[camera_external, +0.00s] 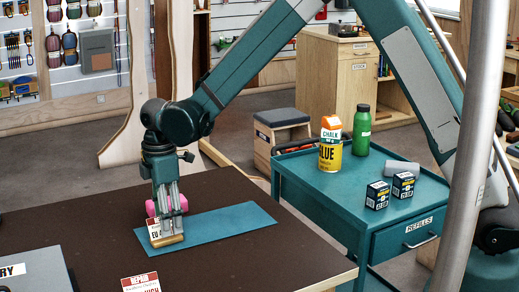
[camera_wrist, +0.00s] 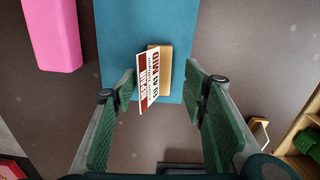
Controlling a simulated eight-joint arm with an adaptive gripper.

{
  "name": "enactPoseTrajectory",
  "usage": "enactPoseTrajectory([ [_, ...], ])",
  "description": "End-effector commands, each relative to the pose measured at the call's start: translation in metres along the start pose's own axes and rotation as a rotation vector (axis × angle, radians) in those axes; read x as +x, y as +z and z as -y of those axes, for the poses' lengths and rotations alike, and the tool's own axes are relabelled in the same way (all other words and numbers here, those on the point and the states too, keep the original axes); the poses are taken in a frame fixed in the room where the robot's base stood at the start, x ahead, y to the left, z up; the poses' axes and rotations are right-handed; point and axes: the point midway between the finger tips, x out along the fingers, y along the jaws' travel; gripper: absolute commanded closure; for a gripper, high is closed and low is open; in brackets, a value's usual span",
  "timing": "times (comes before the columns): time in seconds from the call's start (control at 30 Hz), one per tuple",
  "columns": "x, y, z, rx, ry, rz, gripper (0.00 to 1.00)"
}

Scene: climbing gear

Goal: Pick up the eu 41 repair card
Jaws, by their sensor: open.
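The EU 41 repair card (camera_external: 154,230) is a white card with a red top band, standing in a wooden block (camera_external: 168,241) near one end of a blue mat. In the wrist view the card (camera_wrist: 151,75) leans, its print showing, and the block (camera_wrist: 166,70) is partly behind it. My gripper (camera_external: 168,228) points down at the card and hides part of it. In the wrist view my gripper (camera_wrist: 161,82) is open, one finger on either side of the card. A gap shows on the right; the left finger is very near the card, and contact cannot be told.
A pink block (camera_external: 172,205) lies behind my gripper. The blue mat (camera_external: 225,222) extends right on the brown table (camera_external: 260,255). Another repair card (camera_external: 141,284) stands at the front edge, and a grey case (camera_external: 38,275) is at left. A teal cart (camera_external: 330,205) holds bottles and boxes.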

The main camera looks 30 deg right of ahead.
Motion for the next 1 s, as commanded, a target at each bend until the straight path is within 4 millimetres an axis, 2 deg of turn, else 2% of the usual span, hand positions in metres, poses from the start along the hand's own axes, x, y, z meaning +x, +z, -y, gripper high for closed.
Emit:
enactPoseTrajectory([
  [0.2, 0.026, 0.0, -0.003, 0.0, 0.0, 0.0, 0.57],
  [0.4, 0.039, 0.0, -0.003, 0.0, 0.0, 0.0, 0.57],
  [0.97, 0.04, 0.0, -0.002, 0.0, 0.0, 0.0, 0.57],
  [1.0, 0.04, 0.0, -0.002, 0.0, 0.0, 0.0, 0.59],
])
